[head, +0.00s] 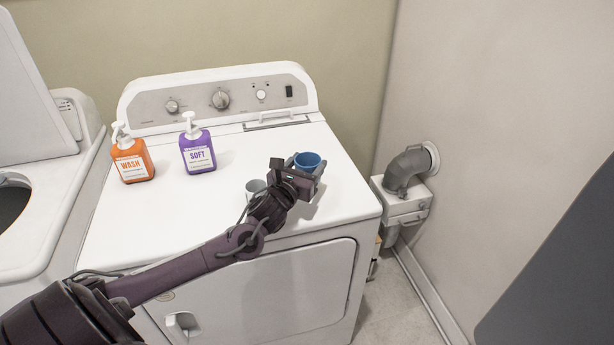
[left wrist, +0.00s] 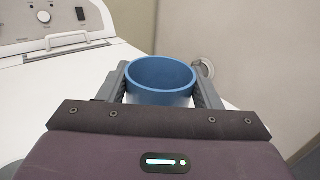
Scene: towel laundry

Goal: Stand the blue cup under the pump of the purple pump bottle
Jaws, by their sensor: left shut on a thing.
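The blue cup (head: 307,162) is held at the right part of the dryer top. My left gripper (head: 305,172) is shut on it. In the left wrist view the blue cup (left wrist: 162,78) stands upright between the two fingers of my left gripper (left wrist: 162,92). Whether its base touches the dryer top is hard to tell. The purple pump bottle (head: 198,152), labelled SOFT, stands upright on the dryer top, well to the left of the cup. Its white pump (head: 189,122) points left and toward the front. My right gripper is not in view.
An orange pump bottle (head: 131,160) labelled WASH stands left of the purple one. A pale grey cup (head: 255,187) stands behind my left wrist, partly hidden. The dryer top (head: 160,215) is clear in front of the bottles. The control panel (head: 240,98) rises behind them.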

